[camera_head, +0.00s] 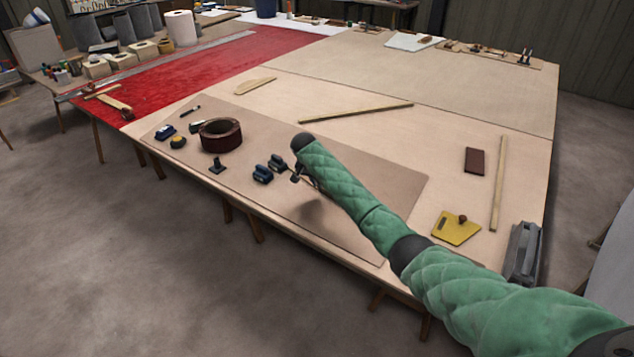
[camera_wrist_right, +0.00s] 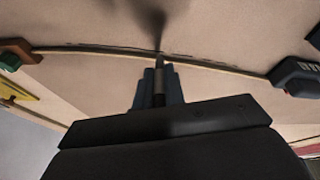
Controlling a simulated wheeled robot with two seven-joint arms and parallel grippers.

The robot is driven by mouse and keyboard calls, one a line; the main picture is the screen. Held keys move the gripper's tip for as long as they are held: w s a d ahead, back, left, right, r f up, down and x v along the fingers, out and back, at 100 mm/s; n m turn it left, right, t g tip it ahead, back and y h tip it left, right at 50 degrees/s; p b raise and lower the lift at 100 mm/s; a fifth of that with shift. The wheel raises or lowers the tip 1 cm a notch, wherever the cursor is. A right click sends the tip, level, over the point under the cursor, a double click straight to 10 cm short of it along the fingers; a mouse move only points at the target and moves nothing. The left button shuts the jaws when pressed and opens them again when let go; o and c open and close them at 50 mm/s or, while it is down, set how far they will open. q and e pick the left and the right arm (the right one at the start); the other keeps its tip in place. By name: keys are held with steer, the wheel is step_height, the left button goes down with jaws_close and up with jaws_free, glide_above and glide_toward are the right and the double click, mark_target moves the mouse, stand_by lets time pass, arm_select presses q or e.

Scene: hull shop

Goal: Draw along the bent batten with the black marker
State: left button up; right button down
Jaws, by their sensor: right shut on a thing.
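The black marker (camera_wrist_right: 158,88) stands between the fingertips of my right gripper (camera_wrist_right: 158,98) in the wrist view. The gripper is shut on it. The marker's tip end is at the thin bent batten (camera_wrist_right: 95,51), which curves across the pale board; whether it touches the surface is hard to tell. Short dark streaks show along the batten's far edge near the tip; I cannot tell whether they are ink or shadow. In the head view my right gripper (camera_head: 300,178) is low over the board, small and partly hidden by its arm. The batten is not clear there. My left gripper is out of view.
Dark blue weights (camera_head: 262,174) stand left of the gripper; one (camera_wrist_right: 298,76) sits by the batten's right end in the wrist view. A brown tape roll (camera_head: 221,136), a yellow plate (camera_head: 456,228) and straight wooden strips (camera_head: 355,112) lie on the table. The table's middle is mostly clear.

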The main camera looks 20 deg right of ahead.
steer(key=shift+f, duration=0.35)
stand_by(0.7)
steer(key=shift+p, duration=0.35)
stand_by(1.4)
steer(key=shift+w, duration=0.1)
steer(key=shift+w+a, duration=0.3)
steer(key=shift+w, duration=0.15)
steer(key=shift+w+b, duration=0.15)
steer(key=shift+b, duration=0.15)
steer(key=shift+w+a, duration=0.3)
steer(key=shift+w, duration=0.2)
steer(key=shift+w+b, duration=0.1)
steer(key=shift+b, duration=0.2)
steer(key=shift+w+a, duration=0.3)
steer(key=shift+w, duration=0.15)
steer(key=shift+w+a+b, duration=0.1)
steer(key=shift+w+b, duration=0.1)
steer(key=shift+b, duration=0.2)
